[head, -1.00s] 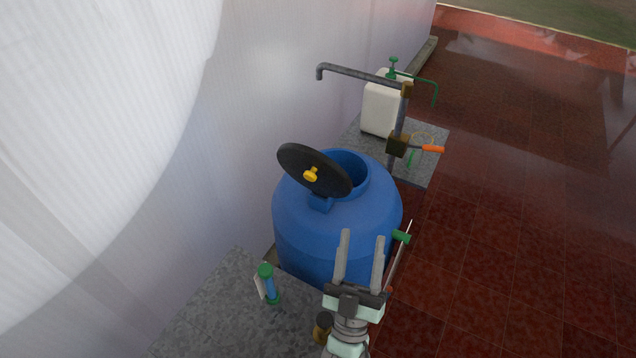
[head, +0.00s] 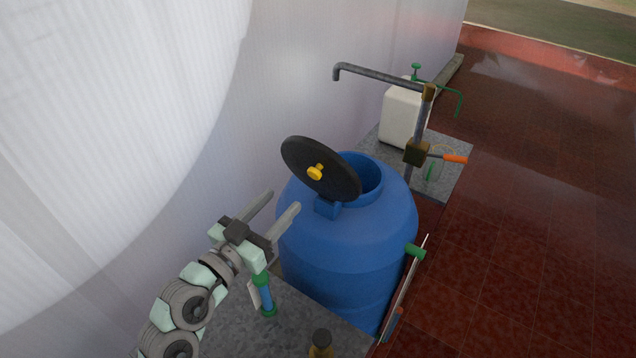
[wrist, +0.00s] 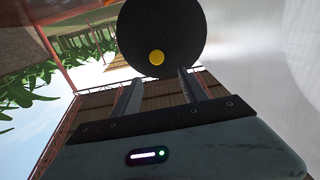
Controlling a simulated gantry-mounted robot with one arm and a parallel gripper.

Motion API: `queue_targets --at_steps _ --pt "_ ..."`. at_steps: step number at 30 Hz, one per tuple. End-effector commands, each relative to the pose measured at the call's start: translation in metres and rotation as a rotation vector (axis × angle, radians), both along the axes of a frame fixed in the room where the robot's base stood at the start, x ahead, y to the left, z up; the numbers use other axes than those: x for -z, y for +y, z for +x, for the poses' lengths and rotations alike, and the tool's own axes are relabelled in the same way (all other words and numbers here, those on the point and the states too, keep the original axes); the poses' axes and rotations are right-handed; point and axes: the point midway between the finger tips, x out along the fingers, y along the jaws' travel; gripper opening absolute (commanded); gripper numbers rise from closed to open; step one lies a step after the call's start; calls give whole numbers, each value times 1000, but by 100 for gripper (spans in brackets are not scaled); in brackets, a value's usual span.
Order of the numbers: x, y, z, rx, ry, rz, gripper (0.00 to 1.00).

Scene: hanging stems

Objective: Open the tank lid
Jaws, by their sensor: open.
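The blue tank (head: 345,240) stands by the wall with its round mouth showing. Its black disc lid (head: 336,176) stands tilted up at the left of the mouth, on a blue hinge block (head: 327,207). A yellow knob (head: 315,172) sits on the lid's outer face. My gripper (head: 284,200) is open and empty, left of the tank and a little below the lid, apart from it. In the wrist view the lid (wrist: 185,30) and its yellow knob (wrist: 156,57) show beyond my two fingers (wrist: 158,84).
A grey pipe with a spout and orange-handled valve (head: 455,158) stands behind the tank, near a white canister (head: 404,115). A green-and-blue bottle (head: 265,296) stands on the grey slab (head: 300,318) close under my gripper. Red tiled floor (head: 520,230) at the right is clear.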

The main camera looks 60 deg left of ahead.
Motion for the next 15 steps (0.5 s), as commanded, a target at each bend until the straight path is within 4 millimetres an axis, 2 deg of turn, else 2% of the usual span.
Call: queue_targets --at_steps 2,5,11,15 --pt "3 -4 -5 10 28 9 51" --pt "3 -4 -2 18 40 11 51" --pt "1 8 21 21 38 8 51" --pt "0 20 44 21 39 12 51"
